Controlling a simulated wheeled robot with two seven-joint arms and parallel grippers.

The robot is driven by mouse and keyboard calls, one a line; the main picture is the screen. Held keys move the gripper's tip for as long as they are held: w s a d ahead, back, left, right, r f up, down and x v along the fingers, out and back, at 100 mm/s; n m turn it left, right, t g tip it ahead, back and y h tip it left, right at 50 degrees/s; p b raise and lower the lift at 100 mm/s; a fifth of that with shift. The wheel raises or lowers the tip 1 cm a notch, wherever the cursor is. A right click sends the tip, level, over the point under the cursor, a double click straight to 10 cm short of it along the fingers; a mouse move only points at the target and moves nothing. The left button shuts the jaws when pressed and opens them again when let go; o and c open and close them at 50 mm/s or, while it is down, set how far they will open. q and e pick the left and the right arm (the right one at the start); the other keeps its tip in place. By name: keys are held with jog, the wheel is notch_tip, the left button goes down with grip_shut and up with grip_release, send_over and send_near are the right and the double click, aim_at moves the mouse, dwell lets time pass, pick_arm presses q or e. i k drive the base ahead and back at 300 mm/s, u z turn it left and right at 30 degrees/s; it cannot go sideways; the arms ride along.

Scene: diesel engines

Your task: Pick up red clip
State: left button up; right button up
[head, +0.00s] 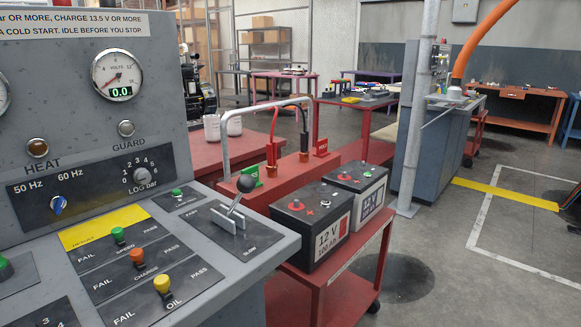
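A red clip (271,153) stands upright at the end of a red cable on the red cart, behind the batteries. A dark clip (304,143) on a dark cable stands to its right. Two black 12 V batteries sit in front of them: the nearer battery (311,222) and the farther battery (356,186), each with a red terminal cap. Neither of my grippers can be made out in the head view.
A grey control panel (85,130) with a lever (237,200) fills the left and partly blocks the red cart (335,280). A grey post (417,110) and cabinet stand behind the batteries. Open floor (450,255) lies to the right. A dark shape at the right edge is unclear.

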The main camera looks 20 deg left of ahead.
aim_at(271, 167)
jog(key=z, duration=1.05)
jog(key=i, duration=3.45)
jog(key=u, duration=3.55)
